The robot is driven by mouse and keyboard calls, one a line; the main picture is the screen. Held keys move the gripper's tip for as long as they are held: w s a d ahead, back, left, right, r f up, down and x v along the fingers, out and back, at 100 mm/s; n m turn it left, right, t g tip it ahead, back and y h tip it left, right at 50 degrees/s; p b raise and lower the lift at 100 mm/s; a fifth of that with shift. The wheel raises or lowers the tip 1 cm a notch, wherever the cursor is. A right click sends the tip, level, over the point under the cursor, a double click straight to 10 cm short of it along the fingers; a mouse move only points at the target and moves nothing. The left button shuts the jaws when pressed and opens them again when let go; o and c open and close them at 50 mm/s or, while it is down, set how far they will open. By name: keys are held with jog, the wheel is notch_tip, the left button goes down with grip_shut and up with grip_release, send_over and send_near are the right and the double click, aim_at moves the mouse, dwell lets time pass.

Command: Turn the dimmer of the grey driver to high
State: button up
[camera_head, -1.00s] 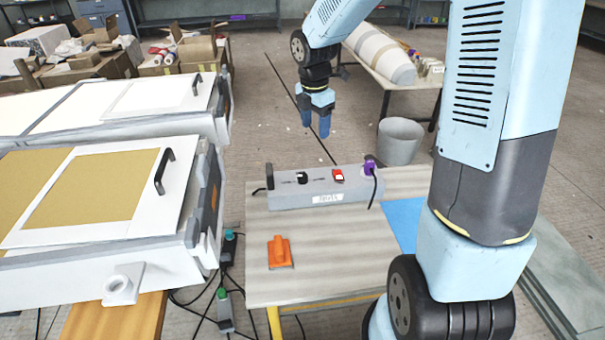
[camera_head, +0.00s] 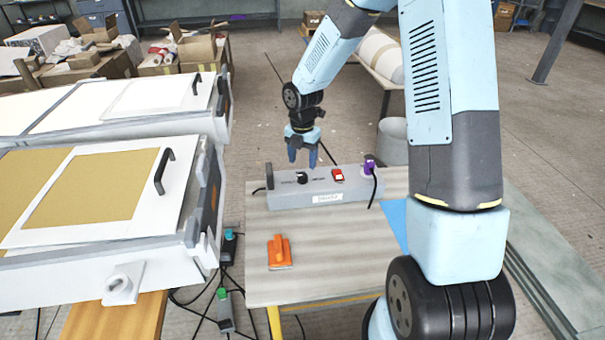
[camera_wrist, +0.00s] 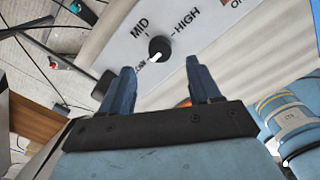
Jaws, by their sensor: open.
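The grey driver (camera_head: 327,190) is a long box on the table's far side, with a label on its front. Its black dimmer knob (camera_head: 302,178) is on top, towards the left. In the wrist view the dimmer (camera_wrist: 159,48) is a round black knob with a white pointer. The pointer is turned to the lower left, towards LOW, with MID and HIGH printed around it. My gripper (camera_head: 302,158) points down just above and behind the knob. In the wrist view my gripper (camera_wrist: 161,85) is open and empty, the knob ahead between the fingertips, apart from them.
A red switch (camera_head: 338,174) and a purple plug (camera_head: 369,165) with a black cable sit on the driver's right part. An orange tool (camera_head: 280,251) lies on the table (camera_head: 335,255). White-framed moulds (camera_head: 110,195) stand at left. A grey bin (camera_head: 393,140) stands behind the table.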

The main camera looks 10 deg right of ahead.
aim_at(302, 175)
jog(key=shift+f, duration=3.2)
jog(key=c, duration=1)
